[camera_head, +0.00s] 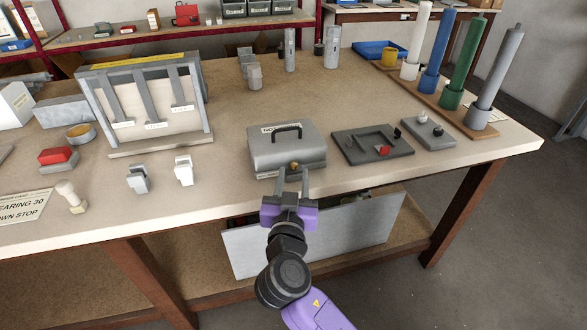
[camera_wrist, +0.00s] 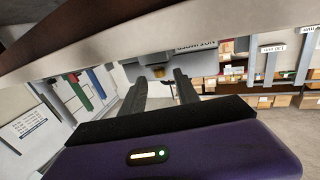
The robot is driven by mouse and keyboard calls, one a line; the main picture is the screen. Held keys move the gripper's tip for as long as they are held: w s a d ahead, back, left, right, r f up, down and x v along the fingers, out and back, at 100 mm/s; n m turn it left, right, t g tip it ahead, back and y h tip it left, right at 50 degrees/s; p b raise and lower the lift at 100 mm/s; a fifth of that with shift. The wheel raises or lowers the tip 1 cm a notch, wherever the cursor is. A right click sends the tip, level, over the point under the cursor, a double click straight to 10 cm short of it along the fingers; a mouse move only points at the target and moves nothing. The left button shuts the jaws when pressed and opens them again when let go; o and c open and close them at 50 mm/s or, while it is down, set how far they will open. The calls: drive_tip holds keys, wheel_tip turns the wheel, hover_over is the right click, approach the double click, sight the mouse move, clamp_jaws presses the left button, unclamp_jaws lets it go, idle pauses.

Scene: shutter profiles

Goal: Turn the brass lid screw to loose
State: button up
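The grey box (camera_head: 286,150) with a black handle and a label stands near the front edge of the workbench. The small brass lid screw (camera_head: 294,166) is on its front face, below the lid. It also shows in the wrist view (camera_wrist: 158,71), beyond the fingers. My gripper (camera_head: 293,172) reaches up from the front edge to the box, its two fingers apart on either side of the screw's line. In the wrist view my gripper (camera_wrist: 160,77) is open, with a clear gap between the fingers. I cannot tell whether the fingertips reach beside the screw.
A dark tray (camera_head: 350,147) with a red knob lies right of the box, and a grey plate (camera_head: 428,134) with knobs beyond it. Two small grey-white blocks (camera_head: 184,170) stand to the left. A rack (camera_head: 145,100) with hanging profiles stands behind them. The bench (camera_head: 230,184) is bare left of the box.

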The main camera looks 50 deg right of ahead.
sight(294, 166)
drive_tip(key=shift+x, duration=1.2)
clamp_jaws()
drive_tip(key=shift+s+t+p, duration=0.1)
drive_tip(key=shift+t+p, duration=0.2)
